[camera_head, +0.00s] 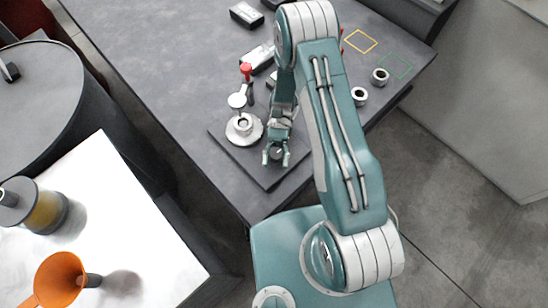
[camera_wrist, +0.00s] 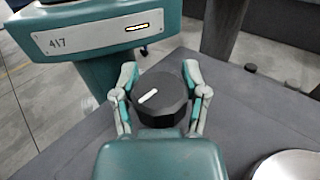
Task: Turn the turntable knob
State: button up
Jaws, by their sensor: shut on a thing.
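A dark, faceted knob (camera_wrist: 158,97) with a white mark on its top sits between my gripper's fingers in the wrist view. In the head view the knob (camera_head: 277,153) shows small and dark near the right corner of a dark square base plate (camera_head: 268,178). My gripper (camera_head: 275,157) reaches down over the plate and is shut on the knob. In the wrist view the two fingers of my gripper (camera_wrist: 160,95) stand at the knob's left and right sides.
The table's front edge is near. An orange funnel (camera_head: 60,279) stands lower left.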

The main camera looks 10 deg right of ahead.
jog(key=shift+w+d+n+h, duration=0.1)
jog(key=shift+n+h, duration=0.8)
jog(key=shift+h, duration=0.1)
jog(key=shift+g+h, duration=0.3)
jog(key=shift+h, duration=0.1)
jog(key=o, duration=0.9)
jog(key=shift+r, duration=0.1)
